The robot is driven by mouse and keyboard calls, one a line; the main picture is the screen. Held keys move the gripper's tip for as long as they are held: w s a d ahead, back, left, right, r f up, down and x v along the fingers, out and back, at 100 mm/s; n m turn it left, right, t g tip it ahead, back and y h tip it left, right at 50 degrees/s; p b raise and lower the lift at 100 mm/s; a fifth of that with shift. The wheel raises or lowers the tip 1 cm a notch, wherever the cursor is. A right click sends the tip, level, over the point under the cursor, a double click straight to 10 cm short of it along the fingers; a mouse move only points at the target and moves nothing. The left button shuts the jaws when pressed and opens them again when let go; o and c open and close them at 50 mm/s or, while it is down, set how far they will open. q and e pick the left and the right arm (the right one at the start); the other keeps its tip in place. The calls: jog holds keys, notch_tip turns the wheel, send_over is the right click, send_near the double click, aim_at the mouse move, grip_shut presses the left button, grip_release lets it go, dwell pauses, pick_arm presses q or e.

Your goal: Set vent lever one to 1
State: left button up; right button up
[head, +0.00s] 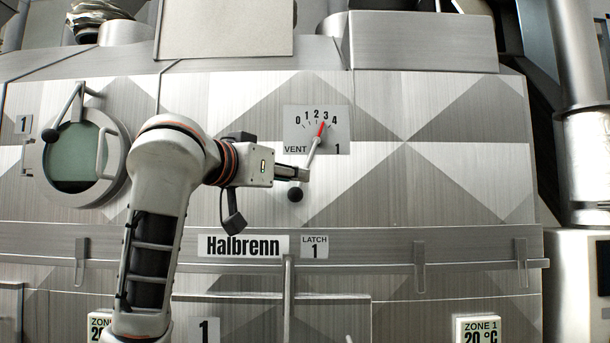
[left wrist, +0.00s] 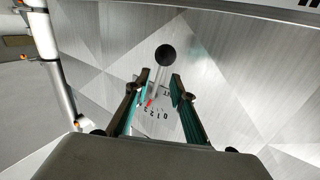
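The vent 1 dial plate (head: 296,140) is on the metal hood front, with a scale from 0 to 4. Its lever (head: 311,154) is tilted: the red tip points up right at about 3, and the black ball knob (head: 295,194) hangs low left. My left gripper (head: 303,173) is at the lever's lower shaft, just above the knob. In the left wrist view my left gripper (left wrist: 160,82) is open, with the knob (left wrist: 165,55) just beyond and between the fingertips. The shaft runs between the fingers; contact cannot be told. My right gripper is not in view.
A round door with a window (head: 72,155) is at the left. A rail (head: 370,254) crosses below, with a Halbrenn sign (head: 243,246) and a latch 1 label (head: 314,247). A thick pipe (head: 585,150) stands at the right. The panel right of the dial is clear.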

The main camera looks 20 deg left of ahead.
pick_arm(q)
jog(key=p+x, duration=0.1)
jog(key=x, duration=0.4)
jog(key=shift+s, duration=0.1)
grip_shut()
